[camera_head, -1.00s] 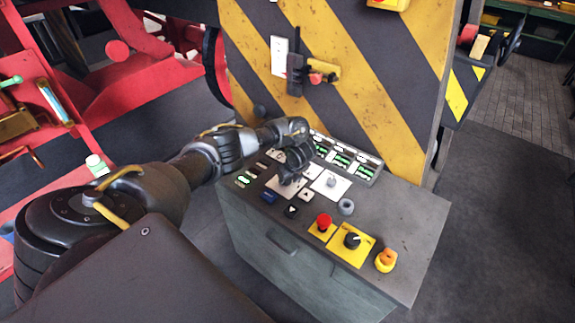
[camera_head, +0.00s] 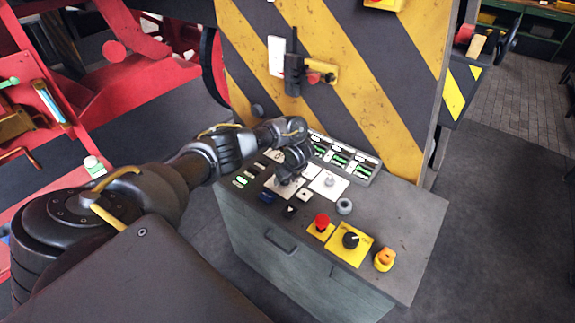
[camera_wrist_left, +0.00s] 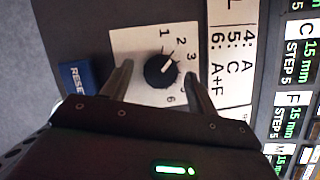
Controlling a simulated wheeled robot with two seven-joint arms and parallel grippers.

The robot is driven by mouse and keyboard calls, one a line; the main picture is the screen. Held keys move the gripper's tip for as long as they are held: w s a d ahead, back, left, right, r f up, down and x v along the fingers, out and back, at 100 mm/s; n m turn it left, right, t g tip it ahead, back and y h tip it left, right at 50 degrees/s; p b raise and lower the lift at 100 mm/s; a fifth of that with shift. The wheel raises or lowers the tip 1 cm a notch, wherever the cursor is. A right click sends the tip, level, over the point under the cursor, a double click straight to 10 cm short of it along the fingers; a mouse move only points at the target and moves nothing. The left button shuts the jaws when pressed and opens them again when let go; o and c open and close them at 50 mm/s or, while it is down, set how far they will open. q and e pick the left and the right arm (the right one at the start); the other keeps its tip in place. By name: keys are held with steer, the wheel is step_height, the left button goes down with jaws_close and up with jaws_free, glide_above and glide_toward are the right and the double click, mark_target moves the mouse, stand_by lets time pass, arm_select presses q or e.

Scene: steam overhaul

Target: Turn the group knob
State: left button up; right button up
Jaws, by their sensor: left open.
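The group knob (camera_wrist_left: 162,70) is a round black knob with a white pointer line on a white plate (camera_wrist_left: 125,42) numbered around it. In the left wrist view the pointer is toward the upper right, near the 2 and 3. My left gripper (camera_wrist_left: 160,78) is open, with one finger on each side of the knob and a visible gap at the left; whether the right finger touches it I cannot tell. In the head view my left gripper (camera_head: 288,176) is over the console's left part and hides the knob. My right gripper is not in view.
The grey console (camera_head: 405,225) carries a red button (camera_head: 321,221), a black selector on a yellow plate (camera_head: 351,240), an orange knob (camera_head: 384,258) and green-lit displays (camera_head: 340,160). A blue RESET button (camera_wrist_left: 75,76) sits beside the knob plate. A striped yellow-black post (camera_head: 345,80) stands behind.

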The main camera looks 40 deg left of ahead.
arm_select(q)
steer(key=p+v, duration=0.1)
steer(key=v, duration=0.4)
steer(key=shift+w+r+p, duration=0.1)
steer(key=shift+r+p, duration=0.2)
steer(key=shift+p, duration=0.1)
steer(key=shift+d+b, duration=0.2)
steer(key=shift+b, duration=0.15)
steer(key=v, duration=0.5)
steer(key=shift+a+f, duration=0.1)
steer(key=shift+s, duration=0.25)
